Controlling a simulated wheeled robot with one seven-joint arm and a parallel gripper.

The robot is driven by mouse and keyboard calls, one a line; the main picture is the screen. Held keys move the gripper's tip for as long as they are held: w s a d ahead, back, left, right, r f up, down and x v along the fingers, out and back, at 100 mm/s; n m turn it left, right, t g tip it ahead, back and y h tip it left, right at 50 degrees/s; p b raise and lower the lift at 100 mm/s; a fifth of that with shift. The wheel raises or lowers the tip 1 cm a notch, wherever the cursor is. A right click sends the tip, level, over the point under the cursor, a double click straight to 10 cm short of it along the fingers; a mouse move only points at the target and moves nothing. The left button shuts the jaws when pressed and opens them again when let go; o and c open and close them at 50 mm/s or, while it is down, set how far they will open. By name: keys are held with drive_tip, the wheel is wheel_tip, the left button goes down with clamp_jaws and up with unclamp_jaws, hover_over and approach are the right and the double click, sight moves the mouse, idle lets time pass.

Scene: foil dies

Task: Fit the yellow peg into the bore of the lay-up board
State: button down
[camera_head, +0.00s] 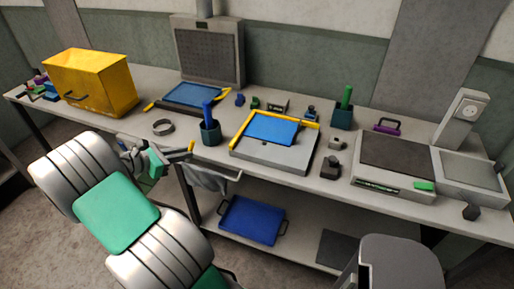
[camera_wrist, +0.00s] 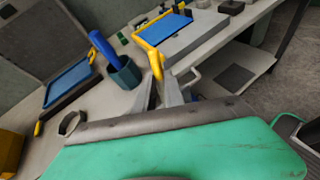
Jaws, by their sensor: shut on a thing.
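The yellow peg (camera_head: 191,146) is in the jaws of my gripper (camera_head: 177,154), in front of the bench edge and left of the board. In the wrist view the peg (camera_wrist: 156,66) stands up between the two fingertips (camera_wrist: 162,92). What looks like the lay-up board (camera_head: 268,157) is a thick grey block with a blue sheet and a yellow edge guide on top. The board (camera_wrist: 207,32) is beyond the peg in the wrist view, and the peg looks apart from it. I cannot make out the bore in either view.
A dark teal cup (camera_head: 210,137) with a blue-handled tool stands left of the board, near my gripper. A blue tray (camera_head: 252,222) sits on the lower shelf.

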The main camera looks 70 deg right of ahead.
drive_tip(key=s+d+r+n+h+p, duration=0.1)
drive_tip(key=s+d+r+n+h, duration=0.15)
drive_tip(key=s+d, duration=0.3)
drive_tip(key=s+d+r+n+h+p, duration=0.1)
drive_tip(key=s+d+h+p, duration=0.15)
drive_tip(key=s+d, duration=0.35)
drive_tip(key=b, duration=0.8)
hover_over(260, 148)
drive_tip(key=a, duration=0.1)
drive_tip(key=f, duration=0.6)
drive_tip(key=w+f, duration=0.1)
drive_tip(key=f, duration=0.1)
drive_tip(key=shift+f, duration=0.4)
drive_tip(key=shift+s+d+f, duration=0.3)
drive_tip(key=shift+d+f, duration=0.1)
drive_tip(key=shift+d, duration=0.05)
drive_tip(key=f+b, duration=0.4)
drive_tip(key=shift+s, duration=0.25)
drive_tip(key=shift+f, duration=0.1)
drive_tip(key=c, duration=1.7)
unclamp_jaws()
drive_tip(key=shift+f, duration=0.15)
drive_tip(key=shift+o, duration=1.3)
drive_tip(key=shift+s+d, duration=0.1)
drive_tip(key=shift+r, duration=0.2)
drive_tip(key=shift+w+r, duration=0.2)
